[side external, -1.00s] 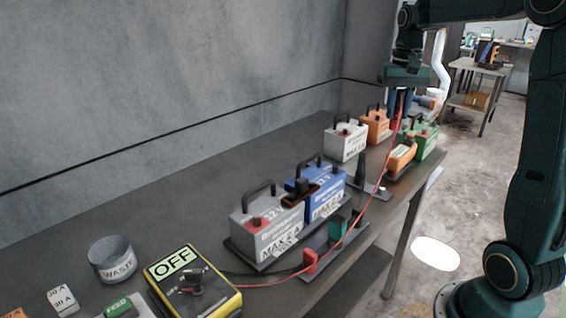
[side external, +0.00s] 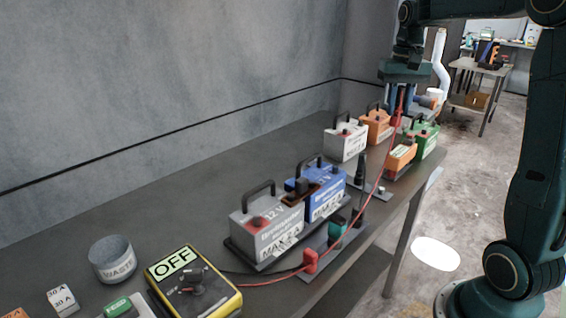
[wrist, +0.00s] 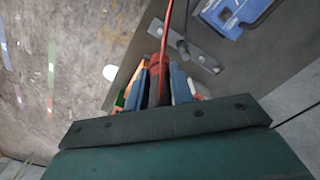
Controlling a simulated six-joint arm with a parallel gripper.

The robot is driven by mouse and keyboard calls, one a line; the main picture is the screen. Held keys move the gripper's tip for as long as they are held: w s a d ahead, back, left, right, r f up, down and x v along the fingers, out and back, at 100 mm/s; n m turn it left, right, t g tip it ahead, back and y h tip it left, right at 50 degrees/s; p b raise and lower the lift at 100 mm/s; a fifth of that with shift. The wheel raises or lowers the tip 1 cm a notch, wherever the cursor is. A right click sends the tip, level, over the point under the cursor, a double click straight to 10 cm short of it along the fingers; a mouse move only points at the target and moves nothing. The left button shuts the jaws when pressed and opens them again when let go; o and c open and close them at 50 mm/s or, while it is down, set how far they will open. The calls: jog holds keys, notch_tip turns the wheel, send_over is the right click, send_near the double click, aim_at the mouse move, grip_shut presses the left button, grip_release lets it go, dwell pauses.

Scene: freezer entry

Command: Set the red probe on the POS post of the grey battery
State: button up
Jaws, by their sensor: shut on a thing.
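My gripper (side external: 401,108) is above the far end of the bench, well away from that battery. It is shut on the red probe (side external: 400,104), whose red lead trails down to the meter. In the wrist view the red probe (wrist: 157,68) sits between the blue fingers (wrist: 160,85). Its tip is hidden.
A blue battery (side external: 318,187) stands against the grey one. A black probe (side external: 361,168) stands upright in a holder plate (side external: 380,193). White (side external: 345,142), orange (side external: 376,127) and green (side external: 425,138) batteries stand near the gripper. The yellow meter (side external: 195,285) reads OFF.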

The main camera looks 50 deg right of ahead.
aim_at(398, 106)
jog(key=shift+r, duration=0.65)
jog(key=shift+r, duration=0.35)
jog(key=shift+r, duration=0.35)
jog(key=shift+r, duration=0.25)
jog(key=w+a+f+n, duration=0.25)
jog(key=w+a, duration=0.25)
jog(key=a, duration=0.3)
jog(key=w+a+f+n, duration=0.1)
jog(key=w+a+n, duration=0.25)
jog(key=a, duration=0.55)
jog(key=a+f+n, duration=0.2)
jog(key=a+n, duration=0.1)
jog(key=a, duration=0.7)
jog(key=a+f+n, duration=0.2)
jog(key=a+n, duration=0.1)
jog(key=a, duration=0.8)
jog(key=shift+w+a+f, duration=0.15)
jog(key=shift+a+f, duration=0.15)
jog(key=shift+f, duration=0.1)
